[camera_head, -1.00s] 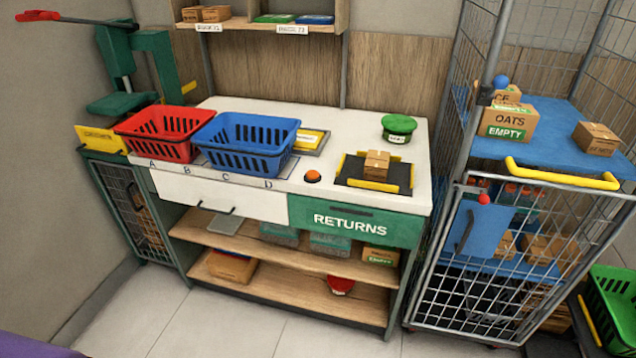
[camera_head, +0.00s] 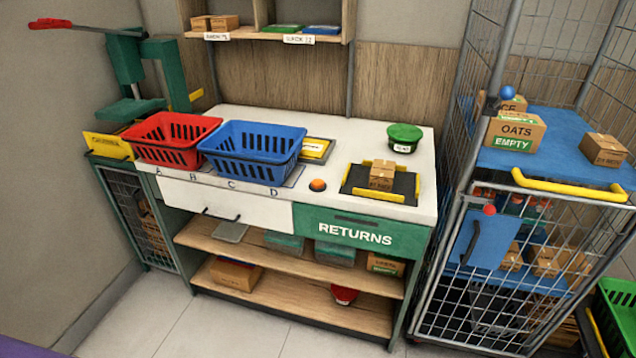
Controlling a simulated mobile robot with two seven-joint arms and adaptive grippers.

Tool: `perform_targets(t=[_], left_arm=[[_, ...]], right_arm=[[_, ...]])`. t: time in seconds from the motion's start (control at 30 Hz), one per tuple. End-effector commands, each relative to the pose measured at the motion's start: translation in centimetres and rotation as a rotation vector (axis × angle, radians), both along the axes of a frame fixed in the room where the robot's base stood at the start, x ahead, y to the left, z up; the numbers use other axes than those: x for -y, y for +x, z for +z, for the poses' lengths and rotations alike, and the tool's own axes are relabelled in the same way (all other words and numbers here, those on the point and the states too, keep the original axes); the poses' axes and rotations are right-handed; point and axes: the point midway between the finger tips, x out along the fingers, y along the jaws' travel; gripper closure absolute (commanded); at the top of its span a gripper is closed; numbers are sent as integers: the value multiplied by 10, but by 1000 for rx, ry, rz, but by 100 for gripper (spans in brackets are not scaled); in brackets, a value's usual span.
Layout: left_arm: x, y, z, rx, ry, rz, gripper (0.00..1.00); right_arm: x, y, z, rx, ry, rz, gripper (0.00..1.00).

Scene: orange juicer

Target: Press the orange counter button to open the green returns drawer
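The orange counter button (camera_head: 318,185) is a small dome on the white counter, between the blue basket and the black tray. The green returns drawer (camera_head: 355,233), marked RETURNS, is shut in the counter's front, below and right of the button. Neither of my grippers shows in the head view.
A red basket (camera_head: 168,137) and a blue basket (camera_head: 252,152) stand on the counter (camera_head: 345,140). A wire cage (camera_head: 447,265) stands at right. The floor in front is clear.

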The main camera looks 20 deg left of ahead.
Motion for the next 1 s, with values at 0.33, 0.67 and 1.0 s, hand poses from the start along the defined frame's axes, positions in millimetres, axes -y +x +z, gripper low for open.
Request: perform_targets(t=[0.33,0.67,1.0], left_arm=[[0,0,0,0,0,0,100],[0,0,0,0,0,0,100],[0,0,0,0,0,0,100]], right_arm=[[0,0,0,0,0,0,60],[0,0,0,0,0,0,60],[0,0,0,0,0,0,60]])
